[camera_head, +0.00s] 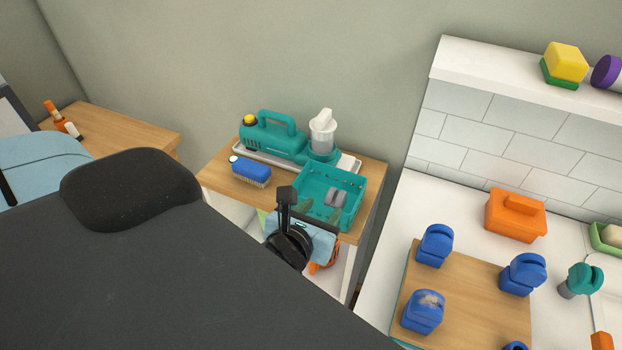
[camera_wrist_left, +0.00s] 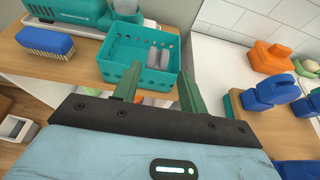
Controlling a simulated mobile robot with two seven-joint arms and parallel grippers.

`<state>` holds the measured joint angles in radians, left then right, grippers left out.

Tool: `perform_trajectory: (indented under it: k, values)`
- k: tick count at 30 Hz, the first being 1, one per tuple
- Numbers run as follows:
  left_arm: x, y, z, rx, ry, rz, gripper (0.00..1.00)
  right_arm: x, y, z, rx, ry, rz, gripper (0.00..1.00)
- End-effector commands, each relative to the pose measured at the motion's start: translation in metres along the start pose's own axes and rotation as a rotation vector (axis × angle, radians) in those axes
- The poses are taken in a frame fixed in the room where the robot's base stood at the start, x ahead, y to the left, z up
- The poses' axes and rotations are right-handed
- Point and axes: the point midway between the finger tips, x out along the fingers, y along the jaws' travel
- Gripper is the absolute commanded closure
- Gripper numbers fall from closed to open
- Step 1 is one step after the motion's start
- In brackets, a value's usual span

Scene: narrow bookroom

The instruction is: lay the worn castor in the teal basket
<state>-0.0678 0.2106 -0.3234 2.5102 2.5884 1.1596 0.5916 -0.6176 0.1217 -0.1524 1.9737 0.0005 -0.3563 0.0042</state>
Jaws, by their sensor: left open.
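The teal basket (camera_head: 318,178) stands on a small wooden-topped table and holds grey rounded pieces (camera_head: 337,197). It also shows in the left wrist view (camera_wrist_left: 112,62). A blue castor with a pale scuffed patch, which looks like the worn castor (camera_head: 425,312), sits on a wooden board (camera_head: 462,300) at the right, apart from the basket. My left gripper (camera_head: 318,211) is open at the basket's near side; its two green fingers (camera_wrist_left: 158,90) are spread with nothing between them. The fingers hide part of the basket's near wall. My right gripper is not in view.
Other blue castors (camera_head: 435,246) share the board. A teal castor (camera_head: 582,281) and an orange case (camera_head: 515,214) are on the white counter. A blue brush (camera_head: 251,172) and a teal machine (camera_head: 272,142) crowd the basket's table. A gap separates table and counter.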

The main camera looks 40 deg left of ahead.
Motion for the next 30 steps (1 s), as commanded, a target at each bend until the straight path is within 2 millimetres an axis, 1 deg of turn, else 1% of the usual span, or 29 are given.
perform_trajectory:
  k: [3, 13, 17, 20, 23, 24, 27, 30]
  values:
    - [-0.005, 0.0, 0.001, -0.001, -0.002, 0.0, 0.58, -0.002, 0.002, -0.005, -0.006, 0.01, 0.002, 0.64]
    - [-0.005, 0.0, -0.001, 0.002, 0.0, 0.002, 0.58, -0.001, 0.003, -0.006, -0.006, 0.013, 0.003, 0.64]
    - [-0.003, 0.007, 0.0, 0.049, -0.035, 0.036, 0.58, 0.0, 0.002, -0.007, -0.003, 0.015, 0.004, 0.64]
    - [-0.001, 0.019, 0.004, 0.155, -0.109, 0.103, 0.58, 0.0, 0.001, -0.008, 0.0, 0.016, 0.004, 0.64]
    - [-0.002, 0.03, 0.009, 0.324, -0.205, 0.183, 0.58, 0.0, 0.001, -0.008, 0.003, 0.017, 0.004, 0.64]
    - [-0.003, 0.033, 0.011, 0.404, -0.244, 0.214, 0.58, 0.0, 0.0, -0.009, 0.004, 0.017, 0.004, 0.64]
    - [-0.006, 0.036, 0.013, 0.615, -0.332, 0.277, 0.58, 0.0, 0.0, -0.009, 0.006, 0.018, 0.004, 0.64]
    - [-0.011, 0.03, 0.011, 0.843, -0.408, 0.318, 0.58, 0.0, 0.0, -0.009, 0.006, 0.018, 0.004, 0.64]
